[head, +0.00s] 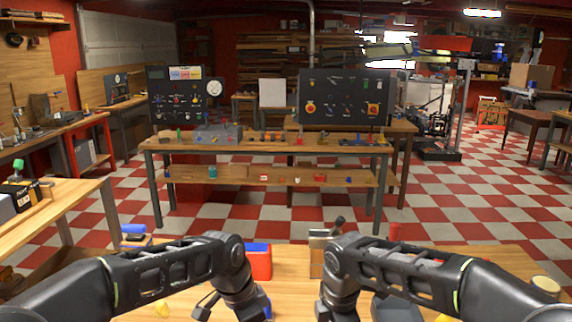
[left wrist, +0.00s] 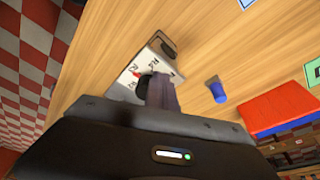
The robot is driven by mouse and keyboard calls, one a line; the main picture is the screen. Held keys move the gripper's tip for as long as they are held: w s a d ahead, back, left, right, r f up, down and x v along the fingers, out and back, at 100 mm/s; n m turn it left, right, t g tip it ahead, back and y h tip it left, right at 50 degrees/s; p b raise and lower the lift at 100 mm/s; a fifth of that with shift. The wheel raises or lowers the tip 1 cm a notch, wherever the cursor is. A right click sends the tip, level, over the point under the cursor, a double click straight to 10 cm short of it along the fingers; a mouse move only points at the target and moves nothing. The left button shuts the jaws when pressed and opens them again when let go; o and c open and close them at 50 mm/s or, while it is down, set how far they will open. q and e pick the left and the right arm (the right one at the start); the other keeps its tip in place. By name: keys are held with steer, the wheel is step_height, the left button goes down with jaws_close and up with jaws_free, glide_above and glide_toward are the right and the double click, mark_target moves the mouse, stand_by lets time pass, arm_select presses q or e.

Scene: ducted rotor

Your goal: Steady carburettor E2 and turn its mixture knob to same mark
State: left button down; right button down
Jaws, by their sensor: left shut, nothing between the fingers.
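A small white-faced block (left wrist: 133,75) with black knobs, printed marks and a red spot lies on the wooden table in the left wrist view. Its lettering is too small to read, so I cannot tell whether it is carburettor E2. My left gripper (left wrist: 160,88) is shut and empty, its fingers in front of the block's near black knob. I cannot tell whether they touch it. A second black knob or dark part (left wrist: 162,45) shows at the block's far end.
A blue cylinder (left wrist: 217,91) stands near the block, and a red bin (left wrist: 285,108) lies beyond it. A metal piece with a dark lever (head: 318,243) stands behind my right arm. A round pale-topped item (head: 545,285) is at the right.

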arm_select(q)
steer(key=shift+d, duration=0.3)
steer(key=shift+s+d, duration=0.1)
steer(key=shift+s, duration=0.2)
steer(key=shift+s+d, duration=0.35)
steer(key=shift+s, duration=0.3)
steer(key=shift+s+d+r, duration=0.1)
steer(key=shift+s+d, duration=0.05)
steer(key=shift+d, duration=0.15)
steer(key=shift+s, duration=0.2)
stand_by(0.3)
steer(key=shift+s+a, duration=0.15)
steer(key=shift+a, duration=0.15)
steer(key=shift+r, duration=0.1)
